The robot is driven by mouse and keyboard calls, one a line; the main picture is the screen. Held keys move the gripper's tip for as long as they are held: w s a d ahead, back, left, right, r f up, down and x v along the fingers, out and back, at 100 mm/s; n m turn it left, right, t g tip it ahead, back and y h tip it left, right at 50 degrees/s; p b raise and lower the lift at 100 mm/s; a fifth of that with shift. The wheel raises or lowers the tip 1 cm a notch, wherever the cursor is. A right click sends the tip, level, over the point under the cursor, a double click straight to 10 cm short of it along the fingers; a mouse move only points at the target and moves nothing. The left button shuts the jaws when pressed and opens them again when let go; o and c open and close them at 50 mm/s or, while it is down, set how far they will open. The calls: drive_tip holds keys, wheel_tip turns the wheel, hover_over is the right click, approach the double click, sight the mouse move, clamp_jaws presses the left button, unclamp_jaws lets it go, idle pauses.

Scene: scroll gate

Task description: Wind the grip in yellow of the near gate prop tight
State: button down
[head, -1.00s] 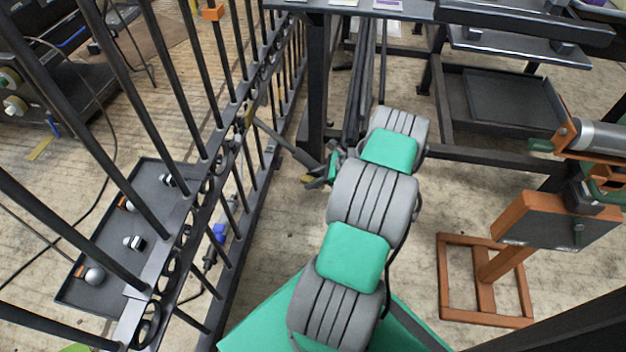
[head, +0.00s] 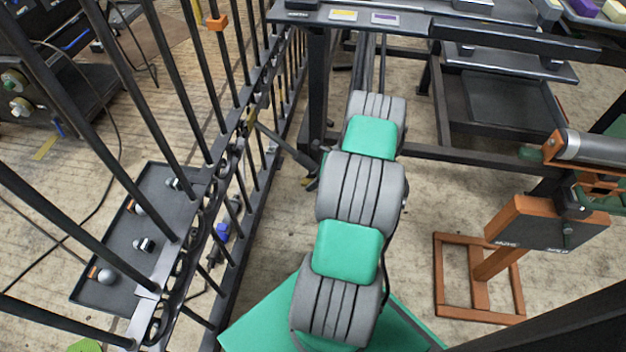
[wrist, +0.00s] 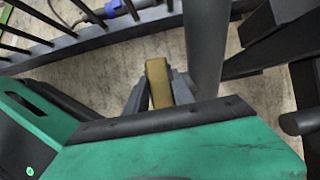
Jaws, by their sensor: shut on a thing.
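In the wrist view my gripper (wrist: 158,93) is shut on the yellow grip (wrist: 157,80), a blocky piece held upright between the two grey fingers. A grey post or tube (wrist: 206,45) stands just right of the fingers. In the head view the near gate prop (head: 283,146) is a dark strut slanting from a brass-coloured bracket (head: 251,117) on the black barred gate (head: 222,165) down to the right. Its lower end and most of my gripper are hidden behind my grey and green arm.
A dark tray (head: 120,270) with several small knobbed parts lies behind the gate bars at left. A dark workbench frame (head: 318,85) stands close beyond my arm. An orange stand (head: 480,285) is at right. Bare floor shows between arm and stand.

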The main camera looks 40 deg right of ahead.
drive_tip(key=c, duration=1.4)
unclamp_jaws()
drive_tip(key=shift+o, duration=0.2)
drive_tip(key=p+v, duration=0.2)
drive_tip(key=v, duration=0.6)
drive_tip(key=shift+p, duration=0.4)
drive_tip(key=shift+f, duration=0.1)
